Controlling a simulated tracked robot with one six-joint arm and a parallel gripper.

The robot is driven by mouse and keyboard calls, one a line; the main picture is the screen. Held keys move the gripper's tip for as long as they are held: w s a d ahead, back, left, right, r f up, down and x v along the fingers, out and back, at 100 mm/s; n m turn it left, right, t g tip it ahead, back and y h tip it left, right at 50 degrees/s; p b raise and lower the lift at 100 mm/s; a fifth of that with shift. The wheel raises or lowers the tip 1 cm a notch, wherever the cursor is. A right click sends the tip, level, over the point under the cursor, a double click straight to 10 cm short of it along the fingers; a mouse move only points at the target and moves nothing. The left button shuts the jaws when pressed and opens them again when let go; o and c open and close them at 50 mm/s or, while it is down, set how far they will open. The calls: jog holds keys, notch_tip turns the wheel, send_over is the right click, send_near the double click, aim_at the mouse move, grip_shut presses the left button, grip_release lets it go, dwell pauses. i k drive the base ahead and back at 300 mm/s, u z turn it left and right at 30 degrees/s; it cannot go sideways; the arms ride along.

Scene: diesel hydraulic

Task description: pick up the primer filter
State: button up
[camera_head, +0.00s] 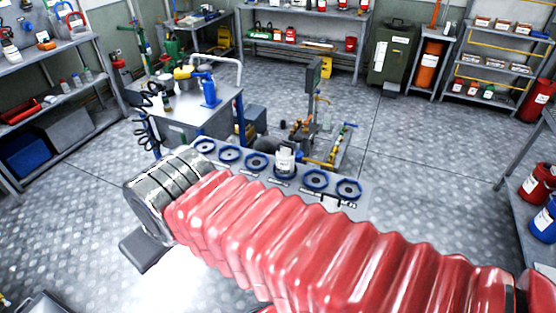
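A white canister with a label, which looks like the primer filter (285,160), stands upright in a row of blue ring holders on a grey rack (359,203) beyond my arm. The other rings, such as the one at the right end (348,188), look empty. My arm, in a red ribbed sleeve, crosses the foreground from lower right to left and ends in a grey banded cylinder left of the rack. A dark grey block shows below that cylinder; I cannot tell whether it is part of my gripper. No gripper fingertips can be made out. The arm hides the rack's near side.
Shelves line the left and back walls. Red and blue drums sit at the right. The floor between is mostly clear.

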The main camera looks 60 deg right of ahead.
aim_at(285, 158)
jog(key=i, duration=0.9)
jog(key=z, duration=0.05)
